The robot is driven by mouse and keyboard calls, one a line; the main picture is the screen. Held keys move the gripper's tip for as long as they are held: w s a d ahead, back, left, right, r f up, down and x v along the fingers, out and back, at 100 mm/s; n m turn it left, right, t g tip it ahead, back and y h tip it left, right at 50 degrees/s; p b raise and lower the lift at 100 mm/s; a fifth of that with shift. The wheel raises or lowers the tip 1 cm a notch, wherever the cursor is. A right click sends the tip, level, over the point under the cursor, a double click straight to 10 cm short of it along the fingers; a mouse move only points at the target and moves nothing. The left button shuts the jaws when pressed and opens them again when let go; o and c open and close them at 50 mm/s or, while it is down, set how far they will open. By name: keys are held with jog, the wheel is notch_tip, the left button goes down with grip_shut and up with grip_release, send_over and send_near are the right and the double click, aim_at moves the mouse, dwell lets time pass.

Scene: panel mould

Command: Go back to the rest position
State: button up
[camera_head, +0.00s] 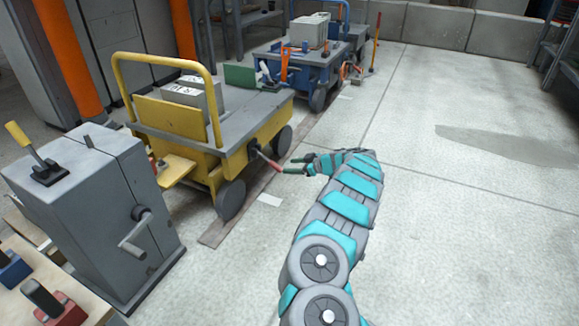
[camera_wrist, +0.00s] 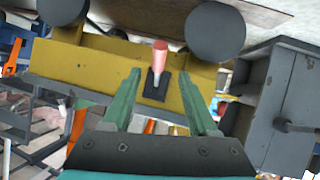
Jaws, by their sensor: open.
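My gripper (camera_head: 298,165) is open, its two green fingers pointing left at the side of the yellow cart (camera_head: 210,150). A red-handled lever (camera_head: 270,163) sticks out from a dark plate on the cart's side, its end close to the fingertips. In the wrist view the red handle (camera_wrist: 159,57) appears in the gap between the spread fingers of my gripper (camera_wrist: 161,72), with the black plate (camera_wrist: 157,86) behind it. The fingers do not close on it. Whether the handle's end lies between the fingers or just ahead of them I cannot tell.
A grey cabinet with a crank (camera_head: 95,215) stands at the left, near a bench (camera_head: 85,305) with small devices. A blue cart (camera_head: 310,65) stands behind the yellow one. A metal strip (camera_head: 260,195) lies along the floor. The floor at the right (camera_head: 470,210) is clear.

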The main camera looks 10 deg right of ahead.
dwell(0.6)
jog(key=s+a+r+g+y, duration=0.2)
jog(key=s+a+r, duration=0.2)
jog(key=a+r, duration=0.4)
jog(key=s+a+r+g+y, duration=0.2)
jog(key=s+a+r, duration=0.3)
jog(key=a, duration=0.5)
jog(key=s+a+r+g, duration=0.25)
jog(key=s+r, duration=0.25)
jog(key=s, duration=0.3)
jog(key=s+a+r+g, duration=0.2)
jog(key=s+a+r, duration=0.2)
jog(key=s+r, duration=0.25)
jog(key=s+d+m+g+h, duration=0.1)
jog(key=s+d+m+h, duration=0.15)
jog(key=s, duration=0.75)
jog(key=s+d+m+g+h, duration=0.1)
jog(key=s+h, duration=0.2)
jog(key=s, duration=0.8)
jog(key=s+d+f+m+h, duration=0.3)
jog(key=s+d+m, duration=0.1)
jog(key=s+d, duration=0.6)
jog(key=s+d+f+m+h, duration=0.35)
jog(key=s+d, duration=0.45)
jog(key=s, duration=0.3)
notch_tip(320, 180, up, 15)
jog(key=p, duration=1.4)
jog(key=shift+w+a+f, duration=0.15)
jog(key=shift+a, duration=0.05)
